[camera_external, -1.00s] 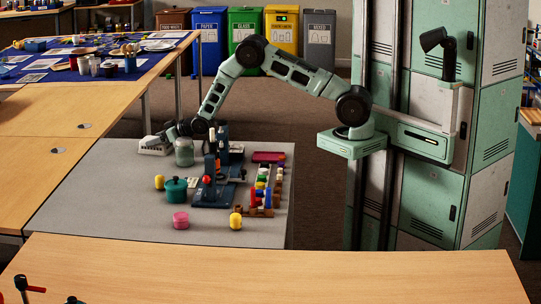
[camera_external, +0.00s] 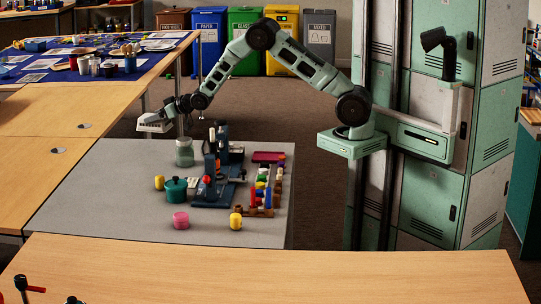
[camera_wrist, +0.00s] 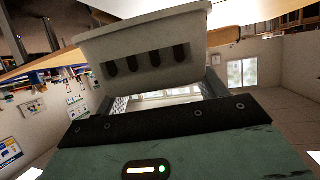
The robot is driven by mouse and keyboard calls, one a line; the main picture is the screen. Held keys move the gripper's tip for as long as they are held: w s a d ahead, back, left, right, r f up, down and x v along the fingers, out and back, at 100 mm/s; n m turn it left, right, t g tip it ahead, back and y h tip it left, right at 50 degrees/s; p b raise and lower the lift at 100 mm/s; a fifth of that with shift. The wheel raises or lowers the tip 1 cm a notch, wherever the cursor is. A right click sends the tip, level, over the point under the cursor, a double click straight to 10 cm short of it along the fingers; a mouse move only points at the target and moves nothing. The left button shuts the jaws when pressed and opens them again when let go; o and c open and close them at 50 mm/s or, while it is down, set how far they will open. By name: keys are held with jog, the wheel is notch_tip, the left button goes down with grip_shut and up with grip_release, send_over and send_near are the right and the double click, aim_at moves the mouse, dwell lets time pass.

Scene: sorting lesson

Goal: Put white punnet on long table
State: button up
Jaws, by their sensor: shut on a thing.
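The white punnet (camera_external: 154,123) is in my gripper (camera_external: 168,117), held in the air above the far left edge of the grey table. In the wrist view the punnet (camera_wrist: 150,50) fills the upper middle, tilted in the picture, with a row of dark slots in its wall. My gripper (camera_wrist: 165,95) is shut on it; the exact contact of the fingertips is hard to see. A long wooden table (camera_external: 50,108) runs along the left. Another long wooden table (camera_external: 270,265) crosses the front. I cannot tell which one the task names.
A blue-covered table (camera_external: 150,62) at the back left is crowded. The front table's middle is clear.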

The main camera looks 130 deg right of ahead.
notch_tip(320, 180, up, 7)
jog(key=shift+f, duration=0.2)
jog(key=w+a+n+t+y, duration=0.4)
jog(key=w+a, duration=1.6)
jog(key=a, duration=0.1)
jog(key=w+a+n+t+y, duration=0.1)
jog(key=w+a+n+y, duration=0.3)
jog(key=a, duration=1.3)
jog(key=w+a+n+t+y, duration=0.15)
jog(key=w+a, duration=0.45)
jog(key=a, duration=1)
jog(key=s+a+n+y, duration=0.1)
jog(key=a+n+y, duration=0.25)
jog(key=a, duration=1.35)
jog(key=n+g+y, duration=0.5)
jog(key=n+y, duration=0.2)
jog(key=y, duration=0.1)
send_over(361, 280)
notch_tip(361, 280, down, 11)
jog(key=shift+f, duration=2.25)
jog(key=shift+f, duration=0.15)
